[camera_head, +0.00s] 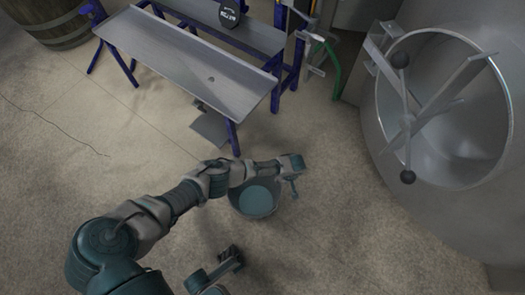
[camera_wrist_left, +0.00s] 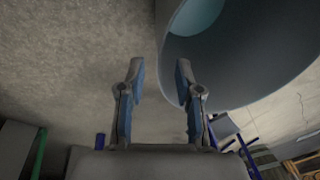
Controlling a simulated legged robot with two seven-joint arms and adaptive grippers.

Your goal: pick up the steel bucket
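The steel bucket (camera_head: 255,199) stands upright on the floor in the head view, partly covered by my left forearm and wrist, and I look down into its open top. My left gripper (camera_head: 292,182) is at the bucket's far right rim. In the left wrist view the gripper (camera_wrist_left: 160,72) is open with nothing held. The bucket's curved wall (camera_wrist_left: 250,70) fills the upper right there, its edge reaching between the fingertips; I cannot tell whether they touch it. My right gripper (camera_head: 231,256) is low in the head view, apart from the bucket; its fingers are too small to read.
A grey bench with blue legs (camera_head: 190,60) stands beyond the bucket. A large steel tank (camera_head: 440,215) with an open round hatch stands at right. The floor around the bucket is clear.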

